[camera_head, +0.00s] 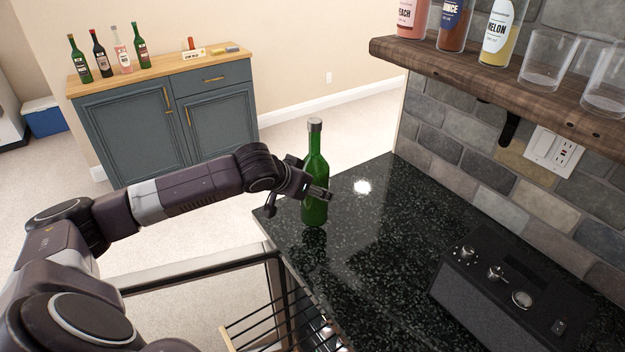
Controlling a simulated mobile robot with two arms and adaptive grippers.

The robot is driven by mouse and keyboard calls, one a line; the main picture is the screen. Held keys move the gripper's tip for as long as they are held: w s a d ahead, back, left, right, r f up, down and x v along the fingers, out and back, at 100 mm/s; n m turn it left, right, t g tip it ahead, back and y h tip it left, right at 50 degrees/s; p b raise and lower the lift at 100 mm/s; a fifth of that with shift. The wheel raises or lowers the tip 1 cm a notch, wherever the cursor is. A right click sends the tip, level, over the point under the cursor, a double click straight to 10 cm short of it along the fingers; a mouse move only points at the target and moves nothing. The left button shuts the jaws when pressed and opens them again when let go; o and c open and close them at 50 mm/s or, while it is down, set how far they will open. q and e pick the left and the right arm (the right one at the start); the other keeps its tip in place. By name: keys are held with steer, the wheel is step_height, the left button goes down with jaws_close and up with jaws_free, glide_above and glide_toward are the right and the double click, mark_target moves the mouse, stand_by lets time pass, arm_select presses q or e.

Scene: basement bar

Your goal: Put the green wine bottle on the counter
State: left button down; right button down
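The green wine bottle (314,160) with a grey-capped neck is upright over the far left part of the black speckled counter (390,255). Its base appears to be at the counter surface, with a dark reflection just below. My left gripper (300,194) is at the bottle's body from the left, and one finger crosses in front of the glass. The bottle partly hides the far side of the gripper, so I cannot tell whether it grips the bottle. My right gripper is not in view.
A black appliance with knobs (510,295) stands at the counter's right. A wooden shelf (480,75) with bottles and glasses overhangs it. A wire rack (270,325) is below the counter's left edge. A cabinet (170,115) with several bottles stands behind. The counter's middle is clear.

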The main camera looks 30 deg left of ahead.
arm_select(q)
steer(key=shift+f, duration=1.55)
steer(key=c, duration=1.1)
jaws_free()
steer(key=shift+s+f, duration=0.1)
steer(key=shift+f, duration=0.15)
steer(key=shift+c, duration=0.2)
steer(key=o, duration=0.3)
steer(key=shift+r, duration=0.1)
steer(key=shift+s+r, duration=0.2)
steer(key=shift+b+v, duration=1.45)
steer(key=shift+v, duration=4.3)
